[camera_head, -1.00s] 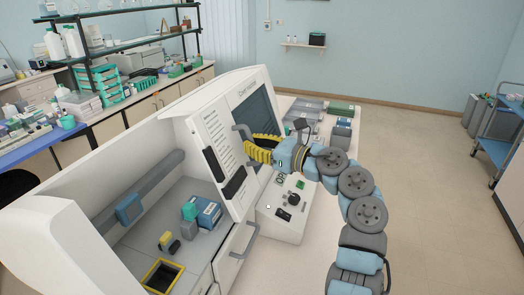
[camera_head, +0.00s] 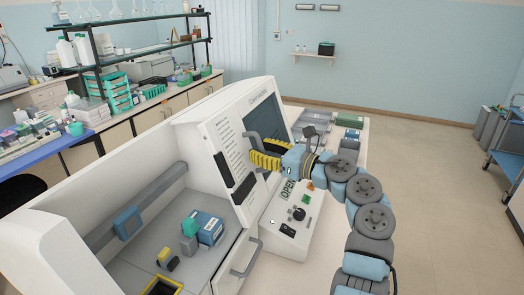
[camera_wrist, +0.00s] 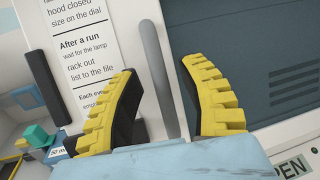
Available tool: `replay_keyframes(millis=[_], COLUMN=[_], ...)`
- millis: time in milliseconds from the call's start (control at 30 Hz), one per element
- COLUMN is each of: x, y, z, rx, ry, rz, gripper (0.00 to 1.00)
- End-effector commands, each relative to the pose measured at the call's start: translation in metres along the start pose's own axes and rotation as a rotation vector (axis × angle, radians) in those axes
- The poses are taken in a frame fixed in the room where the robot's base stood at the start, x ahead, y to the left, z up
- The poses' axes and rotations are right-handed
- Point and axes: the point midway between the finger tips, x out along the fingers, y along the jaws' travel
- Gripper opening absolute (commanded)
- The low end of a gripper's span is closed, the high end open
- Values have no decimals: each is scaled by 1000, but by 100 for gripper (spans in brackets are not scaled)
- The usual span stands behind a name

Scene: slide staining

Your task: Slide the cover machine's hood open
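The cover machine (camera_head: 215,130) is a white cabinet with a sloped front. Its hood carries a dark window panel (camera_head: 262,118) and a grey bar handle (camera_head: 251,138), which stands upright in the wrist view (camera_wrist: 158,75). My gripper (camera_head: 262,160) is at the handle. In the wrist view its two yellow ribbed fingers (camera_wrist: 165,105) are spread, one on each side of the handle, with visible gaps. The handle's lower end is hidden behind my gripper's body.
A control panel (camera_head: 284,228) with a knob and an "OPEN" label lies below my gripper. A second grey handle (camera_head: 247,258) sticks out lower on the front. The open bay at left holds a blue box (camera_head: 209,229). A white bench with trays (camera_head: 322,117) is behind.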

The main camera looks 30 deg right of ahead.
Motion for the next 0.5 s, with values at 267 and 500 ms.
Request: replay_keyframes(millis=[267, 500], x=[-1, -24], y=[0, -2], z=[0, -1], rx=[0, 0], ry=[0, 1], rz=[-1, -5], gripper=[41, 41])
